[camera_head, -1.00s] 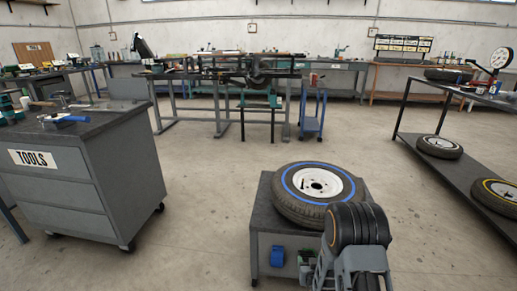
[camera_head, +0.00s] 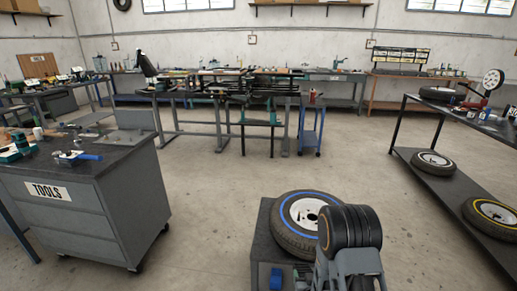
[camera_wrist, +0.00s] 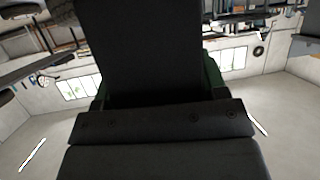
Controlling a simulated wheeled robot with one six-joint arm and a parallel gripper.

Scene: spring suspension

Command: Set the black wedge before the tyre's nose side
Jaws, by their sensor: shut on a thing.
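The tyre (camera_head: 291,231), with a blue ring and a white rim, lies flat on a low dark cart (camera_head: 262,236) at the bottom centre of the head view. My arm stands in front of its right side and hides part of it. In the wrist view a large black block, which looks like the black wedge (camera_wrist: 140,45), fills the upper middle. My gripper (camera_wrist: 158,95) is shut on it, with dark green edges showing at both sides. The gripper's end is mostly hidden behind my arm in the head view. I cannot tell the gap between wedge and tyre.
A grey tool cabinet (camera_head: 85,205) stands at the left. A rack (camera_head: 440,180) with more tyres stands at the right. Workbenches and a blue trolley (camera_head: 311,126) line the back. The floor (camera_head: 215,200) between cabinet and cart is clear.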

